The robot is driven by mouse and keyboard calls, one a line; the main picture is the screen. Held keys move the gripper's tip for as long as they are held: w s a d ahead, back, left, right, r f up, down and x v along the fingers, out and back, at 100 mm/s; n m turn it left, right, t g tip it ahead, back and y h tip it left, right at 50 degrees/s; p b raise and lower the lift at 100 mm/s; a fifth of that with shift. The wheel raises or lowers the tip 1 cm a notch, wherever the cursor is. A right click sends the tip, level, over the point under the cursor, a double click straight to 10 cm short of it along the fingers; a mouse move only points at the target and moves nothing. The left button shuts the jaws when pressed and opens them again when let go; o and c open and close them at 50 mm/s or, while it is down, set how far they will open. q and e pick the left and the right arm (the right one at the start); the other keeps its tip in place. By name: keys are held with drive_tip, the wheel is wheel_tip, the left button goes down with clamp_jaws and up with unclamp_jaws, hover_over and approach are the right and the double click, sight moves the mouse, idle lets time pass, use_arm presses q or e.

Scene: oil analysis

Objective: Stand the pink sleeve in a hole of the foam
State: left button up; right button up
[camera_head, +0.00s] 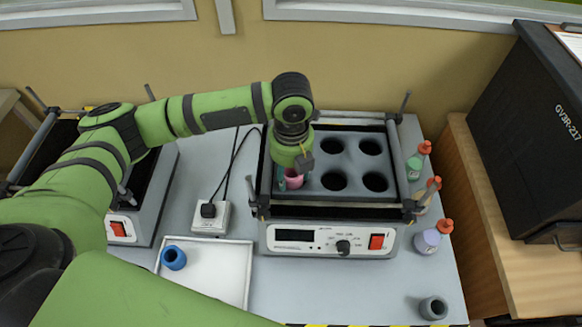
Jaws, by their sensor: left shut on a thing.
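The pink sleeve (294,180) is upright at the front left of the dark foam (353,164), where a hole would be. I cannot tell how deep its lower end sits in the foam. My left gripper (293,171) points down from above and is shut on the sleeve, with its fingers hiding part of it. Several open round holes show in the foam to the right of the sleeve. The far left of the foam is hidden behind my left arm. My right gripper is not in view.
The foam sits in a device with a front panel (328,241) and upright corner rods. A blue ring (173,257) lies in a white tray (215,284). A grey ring (433,308) stands at the front right. Several capped bottles line the right side. A similar device stands at left.

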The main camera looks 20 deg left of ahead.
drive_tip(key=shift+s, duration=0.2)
use_arm(q)
drive_tip(key=o, duration=0.7)
drive_tip(key=shift+f, duration=0.15)
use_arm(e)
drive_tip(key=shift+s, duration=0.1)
use_arm(q)
drive_tip(key=shift+o, duration=0.2)
wheel_tip(320, 180, up, 12)
drive_tip(key=b, duration=0.2)
drive_tip(key=shift+r, duration=0.2)
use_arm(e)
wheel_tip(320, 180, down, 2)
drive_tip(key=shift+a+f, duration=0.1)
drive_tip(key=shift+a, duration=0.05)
use_arm(q)
drive_tip(key=shift+d, duration=0.1)
